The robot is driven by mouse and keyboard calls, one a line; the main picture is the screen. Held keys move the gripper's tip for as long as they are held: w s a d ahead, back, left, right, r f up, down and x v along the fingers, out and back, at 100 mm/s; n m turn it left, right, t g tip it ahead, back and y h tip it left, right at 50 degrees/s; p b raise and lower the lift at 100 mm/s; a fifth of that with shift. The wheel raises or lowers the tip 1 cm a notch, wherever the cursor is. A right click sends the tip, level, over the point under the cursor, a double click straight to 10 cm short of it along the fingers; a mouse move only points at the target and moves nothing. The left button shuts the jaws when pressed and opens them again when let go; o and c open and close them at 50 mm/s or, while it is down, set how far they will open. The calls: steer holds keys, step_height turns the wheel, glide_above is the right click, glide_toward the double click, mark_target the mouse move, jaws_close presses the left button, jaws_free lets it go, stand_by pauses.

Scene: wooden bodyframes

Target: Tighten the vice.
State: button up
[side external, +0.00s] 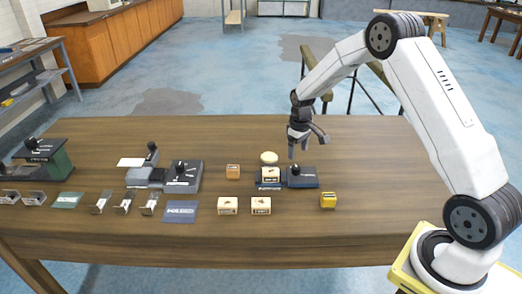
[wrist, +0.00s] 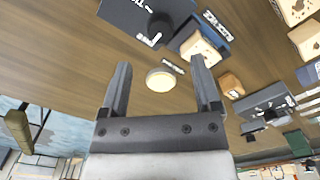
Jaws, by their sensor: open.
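The vice (side external: 303,180) is a small dark blue-grey fixture with a black knob on top, standing right of the table's middle. A pale wooden block (side external: 270,175) sits at its left part; I cannot tell whether the jaws touch it. My gripper (side external: 307,150) is open and empty, above the vice and apart from it. In the wrist view the vice (wrist: 128,14) is at the top edge, partly cut off, with its black knob (wrist: 160,28) and the block (wrist: 203,48) showing. My open fingers (wrist: 160,66) point toward it.
A cream disc (side external: 268,157) is behind the vice. An orange block (side external: 233,171) is to its left, a yellow block (side external: 328,200) front right, two pale blocks (side external: 228,206) in front. The table's right side is clear.

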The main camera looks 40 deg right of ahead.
mark_target(296, 167)
steer(key=shift+f, duration=3.8)
jaws_close()
